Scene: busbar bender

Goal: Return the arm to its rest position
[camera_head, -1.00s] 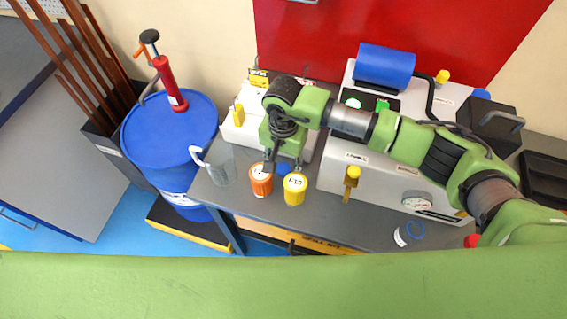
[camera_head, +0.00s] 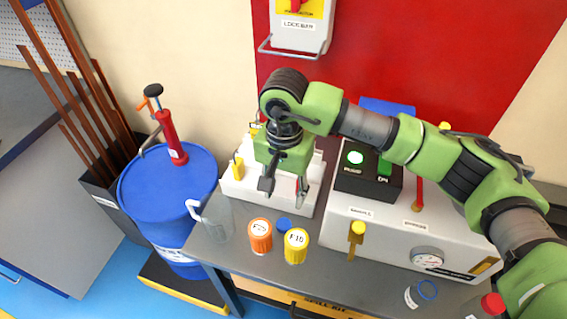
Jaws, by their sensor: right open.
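My right arm reaches in from the right side of the head view. My right gripper (camera_head: 283,190) points down above the bench, with its two fingers apart and nothing between them. It hangs in front of a white stand (camera_head: 237,188) and behind an orange-capped container (camera_head: 260,236) and a yellow-capped container (camera_head: 296,245). It appears apart from both containers. My left gripper does not show.
A grey bench (camera_head: 335,270) carries a clear jug (camera_head: 216,218), a blue cap (camera_head: 284,224) and a white machine (camera_head: 385,235) with a gauge and yellow-knobbed lever. A blue drum (camera_head: 150,195) with a red hand pump stands left. A lockout box (camera_head: 300,28) hangs on the red wall panel.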

